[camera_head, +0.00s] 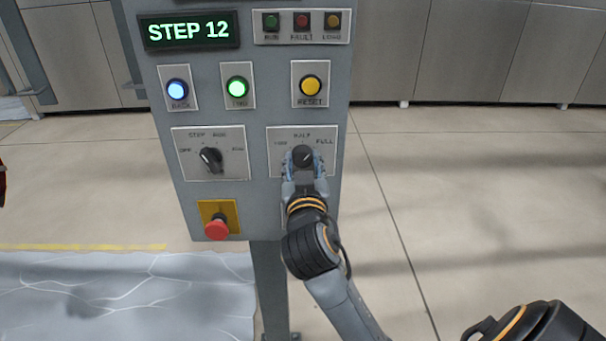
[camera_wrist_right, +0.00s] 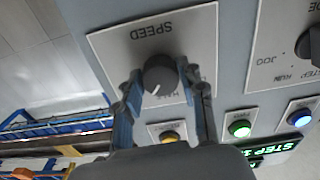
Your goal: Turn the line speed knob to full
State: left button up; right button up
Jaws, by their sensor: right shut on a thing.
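The line speed knob (camera_head: 302,155) is a dark round knob on a pale plate (camera_head: 327,166) at the right of the grey control panel. The plate reads HALF above the knob and FULL at its upper right. My right gripper (camera_head: 304,168) reaches up from below and is shut on the knob, a finger on each side. In the right wrist view the knob (camera_wrist_right: 160,74) sits between the blue-grey fingertips, with SPEED printed upside down beyond it. A white pointer line shows on its face. In the head view the fingers hide the knob's lower part. My left gripper is out of view.
A mode selector (camera_head: 210,159) sits left of the speed plate. A red emergency stop (camera_head: 216,227) on yellow is below it. Lit blue (camera_head: 177,90) and green (camera_head: 237,88) buttons and a yellow reset button (camera_head: 310,86) are above. The display (camera_head: 189,31) reads STEP 12.

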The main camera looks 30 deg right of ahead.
aim_at(302, 109)
jog(key=shift+m+b, duration=0.95)
jog(key=shift+m, duration=0.95)
jog(key=shift+r, duration=0.1)
jog(key=o, duration=1.2)
notch_tip(302, 109, up, 10)
jog(key=shift+f, duration=0.1)
